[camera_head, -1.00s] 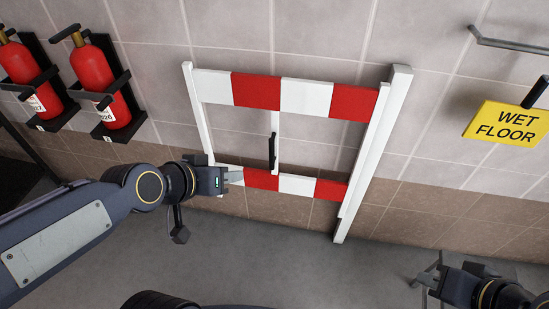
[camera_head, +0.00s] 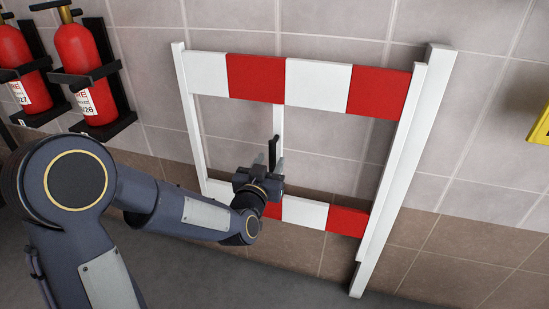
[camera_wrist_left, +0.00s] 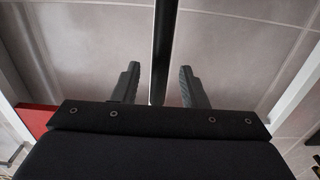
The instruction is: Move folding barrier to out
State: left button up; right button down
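The folding barrier (camera_head: 256,78) stands against the tiled wall in the head view, with red and white boards between white posts. A black upright handle (camera_head: 272,153) is on its white middle post. My left gripper (camera_head: 268,168) is at the lower part of this handle, in front of the lower board, and hides part of that board. In the left wrist view, the black handle (camera_wrist_left: 163,45) runs between the two fingers of my left gripper (camera_wrist_left: 159,70), with a gap on each side. The gripper is open. My right gripper is out of view.
Two red fire extinguishers (camera_head: 85,72) hang in black brackets at the left. A yellow sign (camera_head: 541,120) is cut off at the right edge. The wall right of the barrier is mostly bare, and grey floor (camera_head: 270,285) lies below.

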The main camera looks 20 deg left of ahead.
pick_arm(q)
jog(key=shift+w+d+b, duration=0.1)
jog(key=shift+w+b, duration=0.2)
jog(key=shift+w, duration=2.05)
jog(key=shift+c, duration=0.3)
grip_shut()
